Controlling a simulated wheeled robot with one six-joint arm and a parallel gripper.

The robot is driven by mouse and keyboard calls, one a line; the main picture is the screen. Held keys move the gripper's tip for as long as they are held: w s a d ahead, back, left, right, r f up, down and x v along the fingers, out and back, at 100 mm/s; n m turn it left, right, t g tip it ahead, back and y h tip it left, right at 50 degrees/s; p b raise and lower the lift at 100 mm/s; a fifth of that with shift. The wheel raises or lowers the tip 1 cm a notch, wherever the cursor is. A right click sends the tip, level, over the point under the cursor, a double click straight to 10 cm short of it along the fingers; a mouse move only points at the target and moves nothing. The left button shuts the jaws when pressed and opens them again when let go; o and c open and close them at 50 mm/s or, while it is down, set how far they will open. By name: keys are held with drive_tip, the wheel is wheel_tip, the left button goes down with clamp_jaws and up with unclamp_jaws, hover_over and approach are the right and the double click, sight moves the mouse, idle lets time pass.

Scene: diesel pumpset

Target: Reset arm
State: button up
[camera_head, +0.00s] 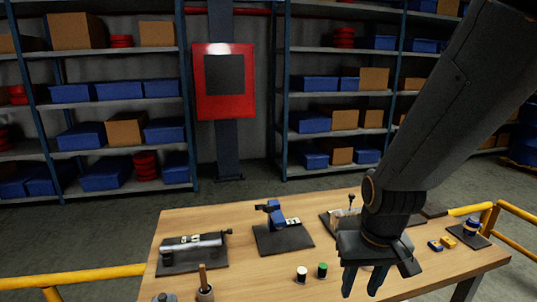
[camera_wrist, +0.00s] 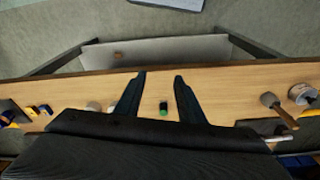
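My gripper (camera_head: 362,283) hangs fingers down over the right half of the wooden table, at the end of my dark arm. In the wrist view its two dark fingers (camera_wrist: 160,74) are spread apart. I see nothing held between them. A small dark cylinder with a green end (camera_wrist: 164,107) shows in the gap between the fingers in the wrist view, on the table below. In the head view a green-topped cylinder (camera_head: 322,270) stands left of my gripper, beside a white-topped dark cylinder (camera_head: 301,274). My arm and gripper hide part of the table's right side.
The wooden table (camera_head: 250,285) bears a grey cylindrical part on a dark plate (camera_head: 192,252), a blue device (camera_head: 275,215) and small blue and yellow blocks (camera_head: 447,241). Yellow rails (camera_head: 80,276) flank the table; shelves stand behind.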

wheel_tip(320, 180, down, 11)
drive_tip(key=g+b, duration=0.1)
drive_tip(key=b, duration=0.9)
drive_tip(key=shift+r, duration=0.2)
